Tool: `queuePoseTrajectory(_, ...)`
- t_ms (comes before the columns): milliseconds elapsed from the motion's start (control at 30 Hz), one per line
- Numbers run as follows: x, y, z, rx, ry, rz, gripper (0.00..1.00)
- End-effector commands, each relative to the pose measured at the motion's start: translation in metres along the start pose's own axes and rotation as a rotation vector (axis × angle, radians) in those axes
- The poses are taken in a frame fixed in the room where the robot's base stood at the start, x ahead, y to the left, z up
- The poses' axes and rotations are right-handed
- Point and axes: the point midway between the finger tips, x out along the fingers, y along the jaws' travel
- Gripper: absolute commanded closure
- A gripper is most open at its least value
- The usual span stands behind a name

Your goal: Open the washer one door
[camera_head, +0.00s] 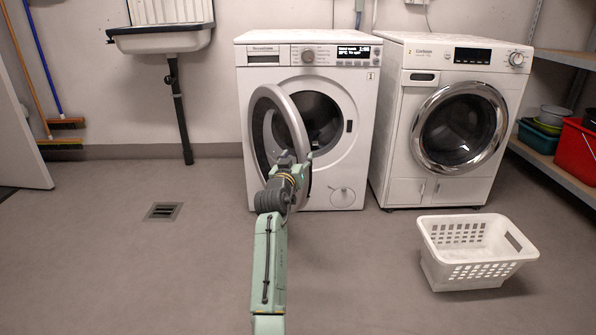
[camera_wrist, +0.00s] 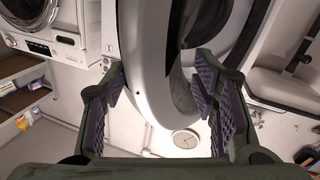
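Washer one (camera_head: 357,100) is the left machine, marked 1, with its dark drum opening partly visible. Its round door (camera_head: 262,140) stands swung open toward the left, and its pale rim (camera_wrist: 145,65) also shows in the wrist view. My gripper (camera_head: 298,160) is at the door's near edge, partly overlapping it in the head view. In the wrist view my gripper (camera_wrist: 158,92) has its fingers apart, one on each side of the rim. A gap shows on the right side; whether the left finger touches the rim I cannot tell.
A second machine (camera_head: 405,150), marked 2 and with its door shut, stands to the right. A white basket (camera_head: 455,270) sits on the floor in front of it. Shelves (camera_head: 560,165) are at far right, a sink (camera_head: 160,40) at back left. Floor left of the door is mostly clear.

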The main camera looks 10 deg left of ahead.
Motion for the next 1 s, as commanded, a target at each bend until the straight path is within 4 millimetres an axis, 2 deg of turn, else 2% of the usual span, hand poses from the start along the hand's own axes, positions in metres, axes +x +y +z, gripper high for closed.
queuePoseTrajectory(33, -0.001, 0.002, -0.021, 0.000, 0.024, 0.000, 0.50)
queuePoseTrajectory(100, -0.001, 0.005, -0.036, 0.000, 0.028, 0.001, 0.50)
queuePoseTrajectory(233, -0.002, 0.008, -0.055, -0.003, 0.030, 0.001, 0.50)
queuePoseTrajectory(400, -0.003, 0.009, -0.066, -0.007, 0.029, 0.001, 0.50)
queuePoseTrajectory(633, -0.003, 0.009, -0.068, -0.010, 0.029, 0.002, 0.50)
queuePoseTrajectory(667, 0.002, 0.007, -0.026, -0.020, -0.053, 0.000, 0.50)
queuePoseTrajectory(1000, -0.010, -0.004, -0.026, -0.017, -0.054, 0.000, 0.50)
